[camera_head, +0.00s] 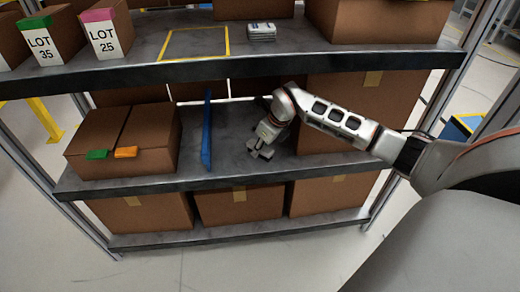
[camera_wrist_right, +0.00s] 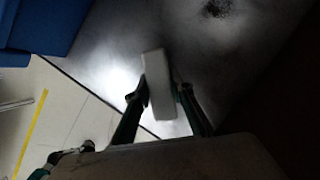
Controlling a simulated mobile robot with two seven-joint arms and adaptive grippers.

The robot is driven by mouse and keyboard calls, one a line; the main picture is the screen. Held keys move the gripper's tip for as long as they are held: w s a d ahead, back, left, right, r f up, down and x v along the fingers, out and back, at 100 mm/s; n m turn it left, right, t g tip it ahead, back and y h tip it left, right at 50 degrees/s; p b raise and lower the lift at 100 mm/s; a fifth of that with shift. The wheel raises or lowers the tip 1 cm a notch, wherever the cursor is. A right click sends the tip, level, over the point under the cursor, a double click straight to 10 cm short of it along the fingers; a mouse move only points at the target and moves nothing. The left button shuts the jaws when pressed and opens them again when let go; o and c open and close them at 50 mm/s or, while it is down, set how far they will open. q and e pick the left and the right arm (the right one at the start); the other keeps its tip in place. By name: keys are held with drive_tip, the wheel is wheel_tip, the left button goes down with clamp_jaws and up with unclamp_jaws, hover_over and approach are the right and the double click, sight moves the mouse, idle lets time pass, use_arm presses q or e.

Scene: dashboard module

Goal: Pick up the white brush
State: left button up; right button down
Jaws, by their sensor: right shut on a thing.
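My right gripper (camera_head: 260,150) reaches over the middle shelf (camera_head: 235,172), to the right of the blue divider. In the right wrist view my right gripper (camera_wrist_right: 161,92) is shut on a pale, block-shaped thing, the white brush (camera_wrist_right: 156,75), which sits between the two fingertips. One end of the brush extends past the fingers. In the head view the brush is too small to make out apart from the gripper. I cannot tell whether it touches the shelf. My left gripper is not in view.
An upright blue divider (camera_head: 207,130) stands left of my right gripper. Brown boxes (camera_head: 125,140) with green and orange tags lie at the left of the middle shelf; a large box (camera_head: 345,105) stands at the right. The upper shelf (camera_head: 130,72) overhangs.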

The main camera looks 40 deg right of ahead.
sight(267, 149)
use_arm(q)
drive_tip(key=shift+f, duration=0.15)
use_arm(e)
drive_tip(key=shift+r, duration=0.1)
wheel_tip(267, 149, up, 5)
drive_tip(key=shift+w+p, duration=0.1)
drive_tip(key=shift+p, duration=0.55)
drive_tip(key=s, duration=0.2)
drive_tip(key=s+f, duration=0.1)
drive_tip(key=shift+d, duration=0.35)
use_arm(q)
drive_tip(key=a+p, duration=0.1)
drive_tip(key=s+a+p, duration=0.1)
drive_tip(key=p, duration=0.1)
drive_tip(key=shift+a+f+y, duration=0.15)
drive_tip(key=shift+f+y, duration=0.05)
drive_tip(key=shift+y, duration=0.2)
use_arm(e)
drive_tip(key=s+d, duration=0.3)
drive_tip(key=s, duration=1.1)
drive_tip(key=shift+s+d, duration=0.25)
drive_tip(key=shift+s, duration=0.1)
drive_tip(key=shift+f, duration=0.1)
